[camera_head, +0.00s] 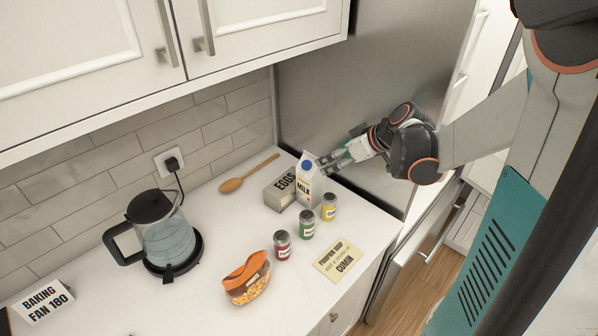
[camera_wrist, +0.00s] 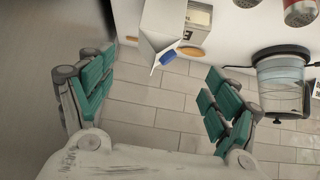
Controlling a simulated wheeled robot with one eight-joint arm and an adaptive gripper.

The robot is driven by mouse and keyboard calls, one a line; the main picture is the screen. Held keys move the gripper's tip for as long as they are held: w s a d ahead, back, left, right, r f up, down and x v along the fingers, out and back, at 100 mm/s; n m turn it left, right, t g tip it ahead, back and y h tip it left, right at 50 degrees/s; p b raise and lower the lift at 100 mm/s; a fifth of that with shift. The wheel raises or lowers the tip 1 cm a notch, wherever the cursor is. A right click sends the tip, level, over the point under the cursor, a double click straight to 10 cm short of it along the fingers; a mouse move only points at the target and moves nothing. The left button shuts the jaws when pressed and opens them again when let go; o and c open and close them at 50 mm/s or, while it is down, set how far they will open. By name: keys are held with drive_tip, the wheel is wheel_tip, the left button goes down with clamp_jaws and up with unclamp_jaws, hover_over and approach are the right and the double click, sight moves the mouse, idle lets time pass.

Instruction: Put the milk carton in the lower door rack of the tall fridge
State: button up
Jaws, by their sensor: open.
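My gripper (camera_head: 331,162) is open beside the carton's upper right side, near the fridge side. In the wrist view the carton (camera_wrist: 160,36) with its blue cap shows at the top, between the lines of my spread teal fingers (camera_wrist: 157,92). Nothing is held. The tall fridge is seen as a large steel panel (camera_head: 370,75) behind my gripper.
The egg box (camera_head: 280,190) touches or nearly touches the carton. Red (camera_head: 282,245), green (camera_head: 307,225) and yellow (camera_head: 329,207) spice tins stand in front. A snack bag (camera_head: 247,280), a recipe card (camera_head: 338,260), a wooden spoon (camera_head: 248,174) and a kettle (camera_head: 165,240) also occupy the counter.

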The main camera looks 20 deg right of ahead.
sight(311, 168)
drive_tip(key=b+x, duration=0.1)
drive_tip(key=x, duration=0.7)
drive_tip(key=shift+w+f+b, duration=0.1)
drive_tip(key=shift+f+b, duration=0.15)
drive_tip(key=shift+b, duration=0.1)
drive_tip(key=shift+d+b+x, duration=0.1)
drive_tip(key=shift+b+x, duration=0.2)
drive_tip(key=shift+x, duration=1.05)
drive_tip(key=shift+d+b+x, duration=0.15)
drive_tip(key=shift+b+x, duration=0.15)
drive_tip(key=shift+x, duration=1)
drive_tip(key=shift+f, duration=0.1)
clamp_jaws()
